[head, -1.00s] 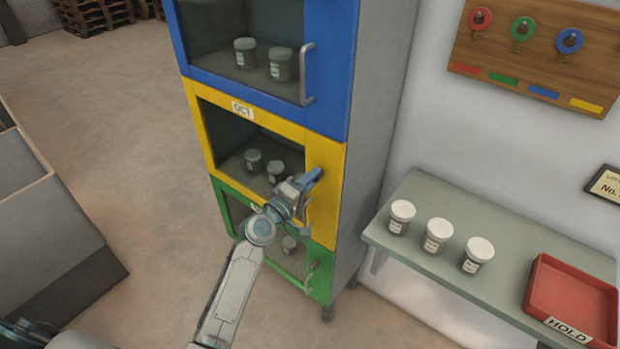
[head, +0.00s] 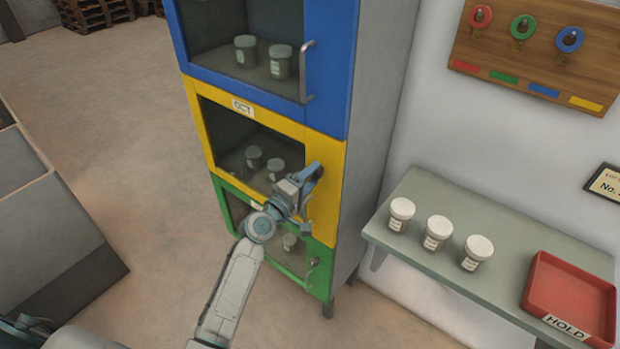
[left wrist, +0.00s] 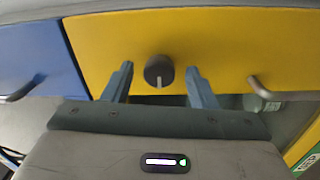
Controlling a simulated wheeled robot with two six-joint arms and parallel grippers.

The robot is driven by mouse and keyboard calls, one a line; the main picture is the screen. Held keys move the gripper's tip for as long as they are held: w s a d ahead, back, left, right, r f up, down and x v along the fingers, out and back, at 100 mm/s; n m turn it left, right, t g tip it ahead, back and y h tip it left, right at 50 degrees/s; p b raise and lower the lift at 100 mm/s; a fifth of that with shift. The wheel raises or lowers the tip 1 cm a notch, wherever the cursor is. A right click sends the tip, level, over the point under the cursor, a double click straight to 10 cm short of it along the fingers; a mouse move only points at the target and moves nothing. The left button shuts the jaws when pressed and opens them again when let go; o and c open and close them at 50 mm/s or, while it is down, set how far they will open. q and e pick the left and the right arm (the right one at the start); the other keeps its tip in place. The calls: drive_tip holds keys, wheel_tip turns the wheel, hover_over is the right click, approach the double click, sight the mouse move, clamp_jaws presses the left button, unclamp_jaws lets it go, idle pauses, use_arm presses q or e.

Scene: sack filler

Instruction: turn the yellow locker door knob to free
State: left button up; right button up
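The yellow locker door (head: 326,160) is the middle door of the cabinet and is shut. Its knob (left wrist: 159,71) is round and dark, with a pale mark toward the bottom of the left wrist view. My left gripper (head: 308,200) is at the yellow door's right side and hides the knob in the head view. In the left wrist view the left gripper (left wrist: 160,70) is open, with one finger on each side of the knob and a gap at both sides. My right gripper is not in view.
A blue door (head: 328,70) is above and a green door (head: 320,272) below. A grey shelf (head: 420,180) at the right holds several jars and a red tray (head: 570,298). A tag board (head: 540,50) hangs on the wall.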

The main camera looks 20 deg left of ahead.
use_arm(q)
drive_tip(key=shift+s, duration=0.1)
drive_tip(key=shift+s+a+f, duration=0.1)
drive_tip(key=shift+s+a, duration=0.05)
drive_tip(key=shift+s, duration=0.15)
drive_tip(key=b+v, duration=0.2)
drive_tip(key=v, duration=0.8)
